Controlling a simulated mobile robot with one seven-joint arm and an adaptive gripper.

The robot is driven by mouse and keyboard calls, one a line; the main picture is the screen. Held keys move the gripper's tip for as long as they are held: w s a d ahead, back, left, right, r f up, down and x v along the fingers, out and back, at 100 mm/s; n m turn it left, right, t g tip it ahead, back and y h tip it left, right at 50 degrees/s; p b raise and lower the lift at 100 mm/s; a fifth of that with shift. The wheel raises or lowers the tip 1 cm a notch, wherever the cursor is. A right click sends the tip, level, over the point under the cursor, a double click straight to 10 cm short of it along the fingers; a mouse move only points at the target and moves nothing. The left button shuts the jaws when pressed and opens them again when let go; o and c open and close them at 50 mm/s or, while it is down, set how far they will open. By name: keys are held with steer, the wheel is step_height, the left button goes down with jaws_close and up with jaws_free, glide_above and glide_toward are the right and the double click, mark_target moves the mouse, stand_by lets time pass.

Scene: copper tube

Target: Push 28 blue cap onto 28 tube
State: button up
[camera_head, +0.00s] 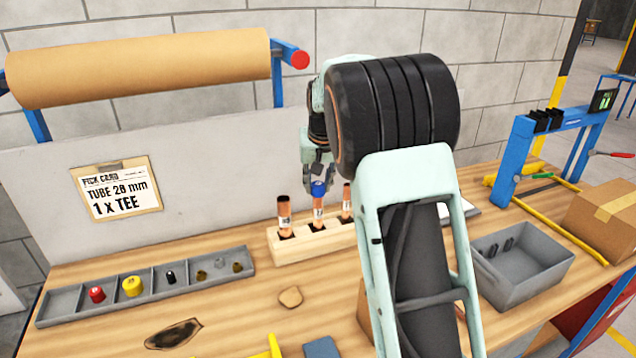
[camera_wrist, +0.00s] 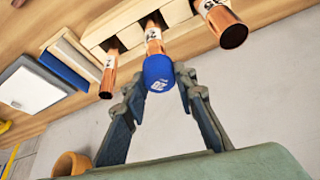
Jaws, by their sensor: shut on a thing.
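The blue cap (camera_head: 319,188) is at the top end of the middle copper tube (camera_head: 317,212), which stands upright in a wooden block (camera_head: 290,248). In the wrist view the blue cap (camera_wrist: 159,74) carries a white marking that looks like 28, and it covers the end of the middle tube (camera_wrist: 154,40). My gripper (camera_head: 318,180) comes down from above, shut on the cap; its fingertips also show in the wrist view (camera_wrist: 160,85). How far the cap sits over the tube cannot be told.
Two open-ended tubes flank it, left (camera_head: 284,215) and right (camera_head: 346,203). A compartment tray (camera_head: 60,305) with red, yellow and other small caps lies at left. A grey bin (camera_head: 520,285) and cardboard box (camera_head: 605,215) stand at right. A pick card (camera_head: 120,190) hangs behind.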

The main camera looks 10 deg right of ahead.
steer(key=shift+f+b, duration=0.55)
steer(key=shift+f, duration=0.35)
steer(key=o, duration=0.8)
steer(key=shift+r, duration=0.1)
steer(key=v, duration=1.2)
